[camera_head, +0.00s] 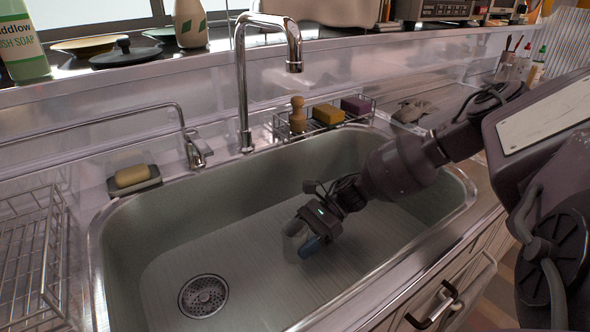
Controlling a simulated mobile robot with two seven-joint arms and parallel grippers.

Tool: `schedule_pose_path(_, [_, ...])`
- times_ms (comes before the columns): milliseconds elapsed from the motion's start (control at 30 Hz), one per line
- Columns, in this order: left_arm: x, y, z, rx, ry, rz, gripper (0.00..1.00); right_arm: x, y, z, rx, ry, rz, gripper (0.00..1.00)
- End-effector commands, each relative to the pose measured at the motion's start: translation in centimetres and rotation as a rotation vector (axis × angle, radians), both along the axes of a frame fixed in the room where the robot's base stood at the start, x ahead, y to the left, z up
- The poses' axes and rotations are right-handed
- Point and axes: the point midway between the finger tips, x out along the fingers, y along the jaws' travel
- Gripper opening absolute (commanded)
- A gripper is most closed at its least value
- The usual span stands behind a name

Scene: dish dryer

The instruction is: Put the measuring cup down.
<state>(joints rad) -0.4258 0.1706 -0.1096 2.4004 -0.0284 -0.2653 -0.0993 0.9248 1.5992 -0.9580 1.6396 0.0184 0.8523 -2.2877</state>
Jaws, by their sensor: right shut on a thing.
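My right gripper (306,236) reaches down into the sink from the right, low over the basin's middle. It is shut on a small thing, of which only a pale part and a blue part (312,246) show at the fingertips. I take this to be the measuring cup, but its shape is mostly hidden and too small to make out. I cannot tell whether it touches the sink floor. The metal sink (255,262) is otherwise empty around the gripper. My left gripper is not in view.
A tall faucet (243,85) rises behind the sink. A wire caddy (283,128) with a brush (298,115) and sponges stands at the back rim. A wire rack (30,240) is at the left. The drain (203,296) and the basin's left part are clear.

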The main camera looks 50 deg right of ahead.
Motion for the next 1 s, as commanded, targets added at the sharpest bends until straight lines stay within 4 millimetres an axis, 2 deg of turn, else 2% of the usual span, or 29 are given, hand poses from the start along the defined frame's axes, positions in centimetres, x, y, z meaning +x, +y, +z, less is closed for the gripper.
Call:
schedule_pose_path(400, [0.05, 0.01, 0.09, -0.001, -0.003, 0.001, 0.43, 0.08, 0.05, -0.18, 0.001, -0.004, 0.001, 0.35])
schedule_pose_path(433, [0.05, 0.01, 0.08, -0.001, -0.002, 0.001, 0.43, 0.08, 0.05, -0.22, 0.001, -0.004, 0.002, 0.62])
schedule_pose_path(600, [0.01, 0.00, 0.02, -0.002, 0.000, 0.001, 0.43, 0.07, 0.03, -0.19, 0.000, -0.004, 0.002, 0.86])
schedule_pose_path(1000, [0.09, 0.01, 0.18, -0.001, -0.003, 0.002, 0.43, -0.03, -0.41, 0.38, -0.002, -0.004, 0.000, 0.86])
